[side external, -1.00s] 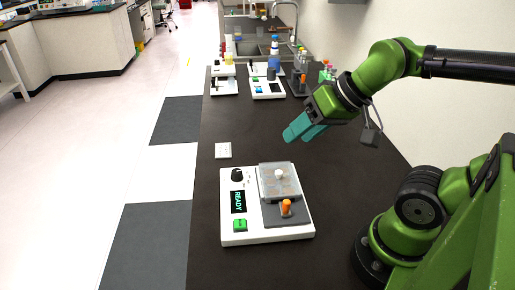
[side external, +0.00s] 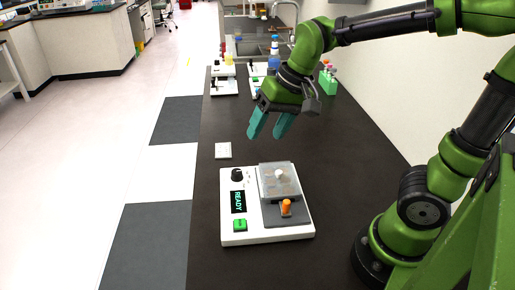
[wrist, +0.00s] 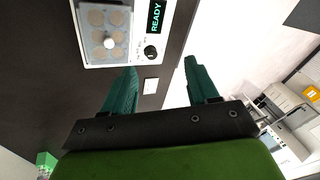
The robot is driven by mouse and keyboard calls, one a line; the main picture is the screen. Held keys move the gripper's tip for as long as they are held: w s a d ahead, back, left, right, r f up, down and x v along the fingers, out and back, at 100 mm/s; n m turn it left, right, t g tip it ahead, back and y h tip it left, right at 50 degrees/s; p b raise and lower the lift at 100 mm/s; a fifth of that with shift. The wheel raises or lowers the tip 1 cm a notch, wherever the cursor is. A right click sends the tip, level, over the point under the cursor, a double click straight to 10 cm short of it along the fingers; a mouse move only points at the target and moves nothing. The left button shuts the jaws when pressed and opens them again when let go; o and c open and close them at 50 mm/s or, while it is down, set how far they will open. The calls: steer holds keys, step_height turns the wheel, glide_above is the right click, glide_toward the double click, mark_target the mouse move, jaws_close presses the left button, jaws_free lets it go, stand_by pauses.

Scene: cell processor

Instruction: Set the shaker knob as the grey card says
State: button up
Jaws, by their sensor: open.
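The shaker (side external: 230,207) is a white unit on the dark bench, with a black knob (side external: 237,175), a display reading READY (side external: 238,201) and a green button (side external: 240,225). The knob also shows in the wrist view (wrist: 151,52), with small marks around it that are too small to read. A small pale card (side external: 223,150) lies flat behind the shaker; it also shows in the wrist view (wrist: 151,86), its writing unreadable. My gripper (side external: 266,137) is open and empty, fingers down, above the bench behind the shaker and clear of the knob.
A clear-lidded plate (side external: 279,181) with a white lid knob sits on the shaker's platform, beside an orange-topped lever (side external: 286,207). Other instruments (side external: 223,85) and a green tube rack (side external: 328,82) stand farther back. The bench's middle is clear.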

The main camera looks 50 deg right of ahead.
mark_target(237, 170)
steer(key=w+d+f+m+g+h, duration=0.2)
steer(key=w+m+g, duration=0.3)
steer(key=w, duration=0.7)
steer(key=shift+m+t, duration=0.6)
steer(key=shift+m, duration=0.1)
steer(key=f, duration=1.6)
steer(key=shift+s+a+f, duration=0.1)
steer(key=shift+s+a, duration=0.15)
steer(key=c, duration=1)
steer(key=shift+c, duration=0.2)
